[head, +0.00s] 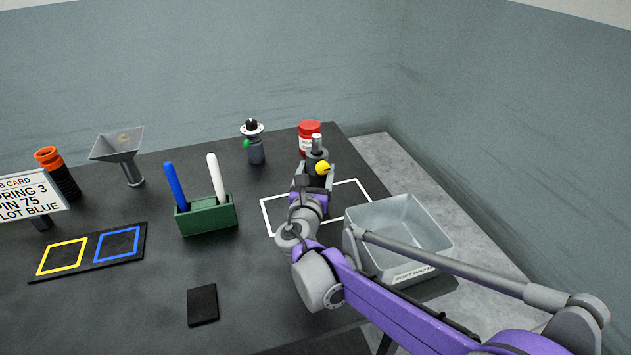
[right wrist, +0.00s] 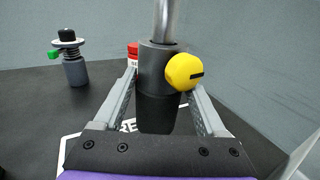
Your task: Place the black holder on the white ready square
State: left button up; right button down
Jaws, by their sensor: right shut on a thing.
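The black holder (head: 317,158) is a dark cylinder with a yellow knob on its side and a metal pin on top. My right gripper (head: 314,180) is shut on it and holds it upright. In the right wrist view the holder (right wrist: 157,108) stands between the two fingers. The white ready square (head: 265,216) is a white outline on the dark table, partly hidden by my right arm. The holder is at the far side of this outline; its base is hidden in the head view, so I cannot tell whether it touches the table. My left gripper is not in view.
A grey bin (head: 408,225) stands right of the square. A red jar (head: 307,130) and a similar holder with a green knob (head: 255,148) are behind. A green rack (head: 206,214) with blue and white rods stands left. A black block (head: 202,305) lies in front.

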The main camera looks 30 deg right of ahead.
jog(key=shift+f, duration=1.25)
jog(key=shift+b, duration=0.3)
grip_release()
jog(key=shift+f, duration=0.1)
jog(key=p+v, duration=0.1)
jog(key=v, duration=1.1)
jog(key=shift+a, duration=0.1)
jog(key=shift+r, duration=0.2)
